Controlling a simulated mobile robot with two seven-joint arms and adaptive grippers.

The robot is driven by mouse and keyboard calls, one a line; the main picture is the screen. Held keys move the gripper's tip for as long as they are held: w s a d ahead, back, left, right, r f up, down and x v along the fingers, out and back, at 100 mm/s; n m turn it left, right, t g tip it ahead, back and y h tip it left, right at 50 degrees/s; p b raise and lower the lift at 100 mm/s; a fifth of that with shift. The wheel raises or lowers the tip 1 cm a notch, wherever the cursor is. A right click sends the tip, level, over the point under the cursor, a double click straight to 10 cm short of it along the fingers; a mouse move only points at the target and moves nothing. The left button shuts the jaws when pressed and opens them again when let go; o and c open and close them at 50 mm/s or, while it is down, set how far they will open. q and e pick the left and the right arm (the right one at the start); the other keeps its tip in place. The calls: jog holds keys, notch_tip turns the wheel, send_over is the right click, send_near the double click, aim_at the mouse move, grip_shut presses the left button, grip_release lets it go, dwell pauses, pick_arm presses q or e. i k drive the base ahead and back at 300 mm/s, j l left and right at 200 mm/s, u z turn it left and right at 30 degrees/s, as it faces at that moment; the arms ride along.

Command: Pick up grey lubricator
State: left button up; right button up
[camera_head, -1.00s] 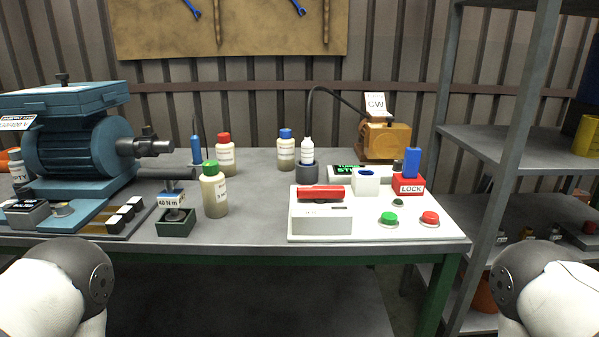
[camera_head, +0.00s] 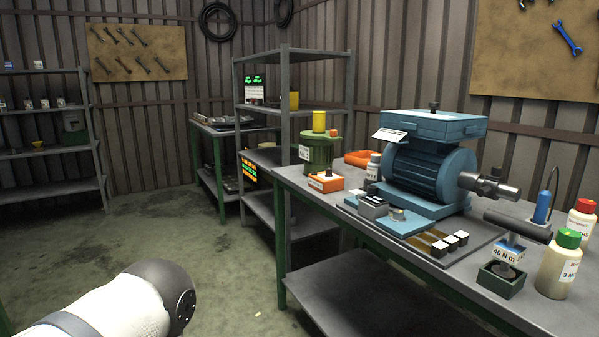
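I cannot single out a grey lubricator for certain in this view. A small pale bottle with a grey cap and a label (camera_head: 373,167) stands on the workbench, left of the blue motor machine (camera_head: 430,170). A green-capped bottle (camera_head: 558,265) and a red-capped bottle (camera_head: 580,220) stand at the right. Part of my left arm shows at the bottom left, but its gripper is out of view. My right gripper is also out of view.
The workbench (camera_head: 412,258) also holds a green pot (camera_head: 319,153), an orange box (camera_head: 325,182) and a torque tool in a green holder (camera_head: 502,279). A metal shelf (camera_head: 292,112) stands behind. The floor (camera_head: 200,232) left of the bench is clear.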

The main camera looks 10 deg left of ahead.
aim_at(373, 173)
jog(key=i+j+z, duration=0.2)
jog(key=j+z, duration=0.15)
jog(key=i+j+z, duration=0.15)
jog(key=j+z, duration=0.15)
jog(key=j, duration=0.2)
jog(key=j+z, duration=0.35)
jog(key=j, duration=0.15)
jog(key=i+j+z, duration=0.1)
jog(key=j+z, duration=0.25)
jog(key=j, duration=0.15)
